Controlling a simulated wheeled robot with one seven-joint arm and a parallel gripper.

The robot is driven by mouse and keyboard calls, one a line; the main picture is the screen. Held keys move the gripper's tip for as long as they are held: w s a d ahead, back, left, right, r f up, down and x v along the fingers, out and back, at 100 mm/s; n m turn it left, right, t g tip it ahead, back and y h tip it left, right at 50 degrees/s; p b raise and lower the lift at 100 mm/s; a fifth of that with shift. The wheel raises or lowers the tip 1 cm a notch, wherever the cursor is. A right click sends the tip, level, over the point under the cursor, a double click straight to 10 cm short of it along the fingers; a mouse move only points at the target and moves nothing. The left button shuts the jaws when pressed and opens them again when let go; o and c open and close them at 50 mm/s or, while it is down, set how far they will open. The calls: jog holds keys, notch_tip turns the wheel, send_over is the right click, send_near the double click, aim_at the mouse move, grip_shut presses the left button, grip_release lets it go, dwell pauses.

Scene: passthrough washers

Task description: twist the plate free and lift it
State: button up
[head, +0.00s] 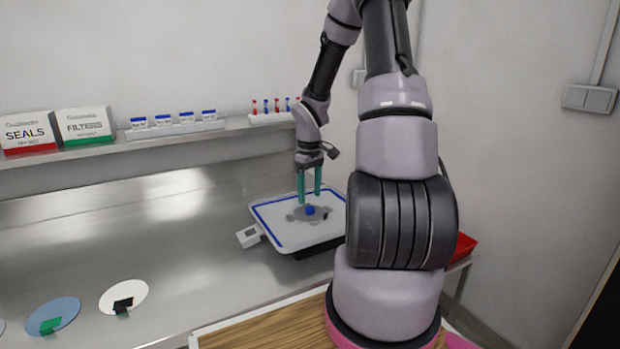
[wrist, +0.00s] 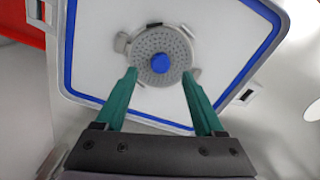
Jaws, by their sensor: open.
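The plate (wrist: 144,47) is a round grey perforated disc with a blue knob (wrist: 163,63) at its centre. It sits on a white panel with a blue border (wrist: 100,50), and small grey tabs show around its rim. In the head view the plate (head: 299,214) and its blue knob (head: 310,210) are seen on the panel (head: 275,228). My gripper (wrist: 163,75) is open and empty, with its green fingers pointing at the plate, one to each side of the knob. In the head view my gripper (head: 309,201) is above the plate; I cannot tell whether the fingertips touch it.
The panel's housing lies on a steel bench (head: 190,265). A white disc (head: 113,297) and a blue disc (head: 62,311) with dark and green clips lie at the front left. A shelf (head: 150,142) with boxes and jars runs behind. A red bin (head: 463,248) is at the right.

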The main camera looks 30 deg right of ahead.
aim_at(310, 207)
jog(key=shift+f, duration=2.15)
grip_shut()
jog(key=n, duration=0.4)
jog(key=shift+n, duration=0.4)
jog(key=n, duration=0.3)
jog(key=shift+r, duration=0.1)
jog(key=shift+r, duration=3.45)
